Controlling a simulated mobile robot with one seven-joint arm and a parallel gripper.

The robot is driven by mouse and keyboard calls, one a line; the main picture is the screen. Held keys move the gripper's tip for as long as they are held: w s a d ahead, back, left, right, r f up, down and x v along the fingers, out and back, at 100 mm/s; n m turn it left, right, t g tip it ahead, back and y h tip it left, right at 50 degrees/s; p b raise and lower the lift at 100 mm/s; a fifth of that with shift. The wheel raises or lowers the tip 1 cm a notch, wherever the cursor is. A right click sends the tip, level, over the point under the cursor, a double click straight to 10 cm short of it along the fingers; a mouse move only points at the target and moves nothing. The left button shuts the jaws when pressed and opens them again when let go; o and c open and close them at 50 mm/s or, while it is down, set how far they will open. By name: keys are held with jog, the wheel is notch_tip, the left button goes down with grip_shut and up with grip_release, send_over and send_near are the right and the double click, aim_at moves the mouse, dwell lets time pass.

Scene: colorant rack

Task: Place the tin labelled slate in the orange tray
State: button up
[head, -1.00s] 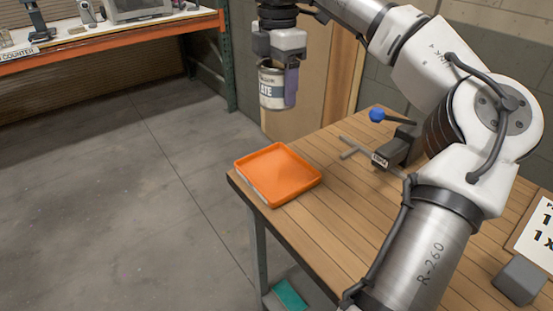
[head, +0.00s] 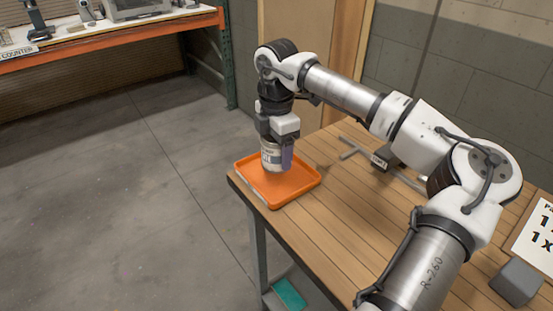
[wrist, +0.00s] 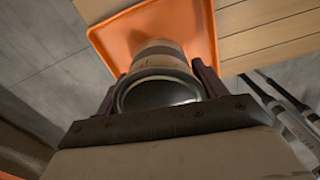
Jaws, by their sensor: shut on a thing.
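The tin (head: 271,158) is a small grey-white can with a dark band; its label is partly hidden now, but the letters "ATE" showed earlier. My gripper (head: 279,152) is shut on the tin and holds it upright over the orange tray (head: 252,191). In the wrist view the tin (wrist: 160,68) sits between both fingers of my gripper (wrist: 160,88), with the orange tray (wrist: 112,45) below it. I cannot tell whether the tin's base touches the tray floor. No other thing shows in the tray.
A sign (head: 537,235) stands at the right edge. A counter (head: 110,37) is at the back left.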

aim_at(276, 162)
jog(key=shift+f, duration=1.9)
jog(key=shift+f, duration=0.15)
jog(key=o, duration=1.1)
notch_tip(276, 162, up, 12)
jog(key=shift+r+b, duration=0.2)
jog(key=shift+b, duration=0.2)
